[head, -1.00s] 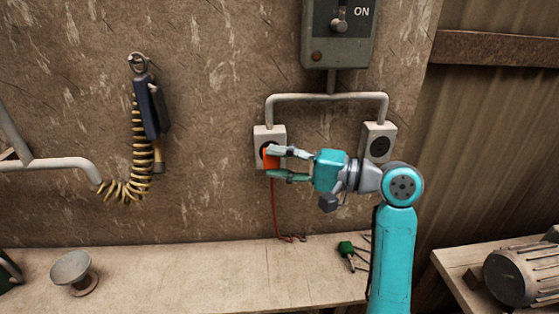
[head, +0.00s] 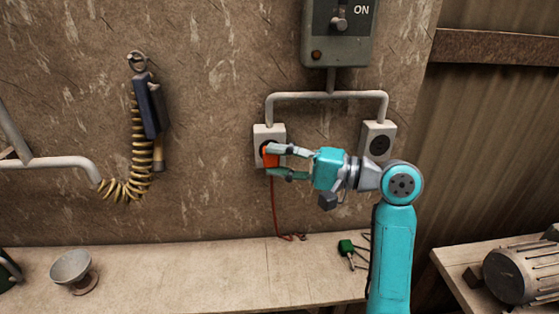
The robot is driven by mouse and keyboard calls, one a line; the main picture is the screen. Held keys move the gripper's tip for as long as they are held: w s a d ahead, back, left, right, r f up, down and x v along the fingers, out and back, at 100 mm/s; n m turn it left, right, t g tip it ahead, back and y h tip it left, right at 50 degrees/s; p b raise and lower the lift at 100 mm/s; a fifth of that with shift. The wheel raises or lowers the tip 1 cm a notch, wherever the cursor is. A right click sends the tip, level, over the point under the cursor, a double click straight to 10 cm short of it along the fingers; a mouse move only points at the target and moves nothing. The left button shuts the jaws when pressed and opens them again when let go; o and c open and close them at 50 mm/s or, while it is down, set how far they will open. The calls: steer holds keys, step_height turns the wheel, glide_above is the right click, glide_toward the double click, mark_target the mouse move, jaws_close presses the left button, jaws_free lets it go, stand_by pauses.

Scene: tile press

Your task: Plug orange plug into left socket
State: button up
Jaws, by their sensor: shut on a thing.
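The orange plug (head: 269,158) is at the face of the left socket (head: 264,133), a pale box on the wall with a dark round opening. My gripper (head: 274,162) is shut on the plug, with its fingers reaching in from the right. The plug overlaps the lower part of the opening; I cannot tell how deep it sits. A red cord (head: 274,208) hangs from the plug down to the bench. The right socket (head: 379,146) is empty, partly behind my arm.
A grey switch box (head: 338,50) marked ON is above, joined to both sockets by a pipe (head: 325,96). A green plug (head: 346,248) lies on the bench (head: 200,273). A coiled yellow hose (head: 140,160) hangs left. A motor (head: 522,275) sits at right.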

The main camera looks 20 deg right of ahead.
steer(key=shift+w+d, duration=0.1)
steer(key=shift+w, duration=0.2)
stand_by(0.4)
steer(key=o, duration=1.2)
steer(key=v, duration=1.2)
steer(key=shift+s, duration=0.15)
